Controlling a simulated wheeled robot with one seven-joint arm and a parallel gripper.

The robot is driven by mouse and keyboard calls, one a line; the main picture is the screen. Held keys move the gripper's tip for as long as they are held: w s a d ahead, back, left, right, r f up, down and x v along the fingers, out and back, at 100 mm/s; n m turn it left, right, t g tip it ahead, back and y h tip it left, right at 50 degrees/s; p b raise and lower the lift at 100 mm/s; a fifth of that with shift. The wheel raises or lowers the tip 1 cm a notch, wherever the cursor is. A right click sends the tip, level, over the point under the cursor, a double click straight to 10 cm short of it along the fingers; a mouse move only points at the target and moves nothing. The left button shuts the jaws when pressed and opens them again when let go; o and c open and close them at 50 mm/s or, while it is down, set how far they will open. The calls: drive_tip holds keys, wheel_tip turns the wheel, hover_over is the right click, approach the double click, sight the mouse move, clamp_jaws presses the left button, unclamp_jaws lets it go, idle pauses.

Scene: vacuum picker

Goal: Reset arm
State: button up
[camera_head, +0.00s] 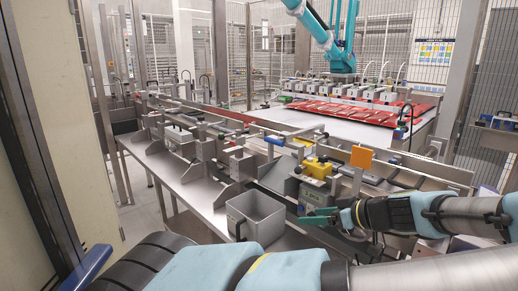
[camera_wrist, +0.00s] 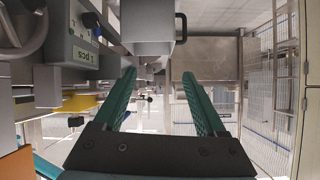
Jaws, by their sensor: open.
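My gripper (camera_head: 320,218) is at the lower right of the head view, at the end of my arm coming in from the right edge. In the wrist view its two green fingers (camera_wrist: 156,72) are spread wide, with nothing between them. A grey metal bin (camera_head: 255,213) stands on the bench to the left of the gripper in the head view. It also shows at the top of the wrist view (camera_wrist: 150,35), which looks upside down, just beyond the fingertips. The lower part of the gripper is partly hidden in the head view.
A grey box with a label (camera_head: 316,190) stands close behind the gripper, with an orange plate (camera_head: 361,157) nearby. The steel bench (camera_head: 190,190) runs off to the upper left with several fixtures. Red trays (camera_head: 350,108) lie behind, under a teal robot arm (camera_head: 342,50).

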drive_tip(key=s+a+f+m+g+h, duration=0.1)
drive_tip(key=s+a+f+g+h, duration=0.2)
drive_tip(key=a, duration=0.4)
drive_tip(key=a+f+m+g, duration=0.2)
drive_tip(key=a+f+g, duration=0.2)
drive_tip(key=a+g, duration=0.25)
drive_tip(key=s+a+r+m+t+h, duration=0.1)
drive_tip(key=a+r+m+h, duration=0.4)
drive_tip(key=r, duration=0.6)
drive_tip(key=a+t, duration=0.1)
drive_tip(key=a, duration=0.1)
drive_tip(key=shift+s+a+r+m, duration=0.3)
drive_tip(key=shift+s+a, duration=0.05)
idle(0.7)
